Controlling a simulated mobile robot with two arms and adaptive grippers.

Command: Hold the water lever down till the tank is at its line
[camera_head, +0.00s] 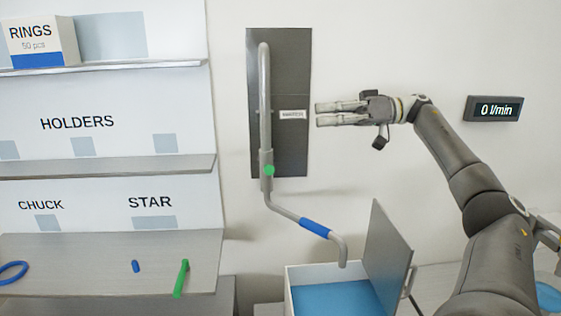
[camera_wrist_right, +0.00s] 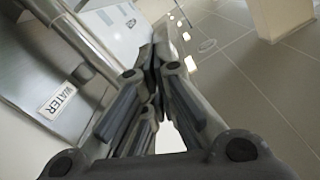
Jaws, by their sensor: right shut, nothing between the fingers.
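The water pipe (camera_head: 264,100) runs down a dark wall panel (camera_head: 290,150) with a small label (camera_head: 292,114), which reads WATER in the right wrist view (camera_wrist_right: 62,99). Below a green dot (camera_head: 269,170), a bent grey rod with a blue sleeve (camera_head: 314,229) slopes down to the right; it looks like the lever. Its end hangs over an open box with a blue inside (camera_head: 335,298), perhaps the tank; no line can be made out. My right gripper (camera_head: 317,114) is shut and empty, pointing left, right of the panel and above the blue sleeve. My left gripper is out of view.
A wall display (camera_head: 493,108) reads 0 l/min. A raised grey flap (camera_head: 388,255) stands at the box's right side. Shelves on the left hold a RINGS box (camera_head: 40,42), a blue ring (camera_head: 13,272) and a green piece (camera_head: 181,278). The wall around my right gripper is clear.

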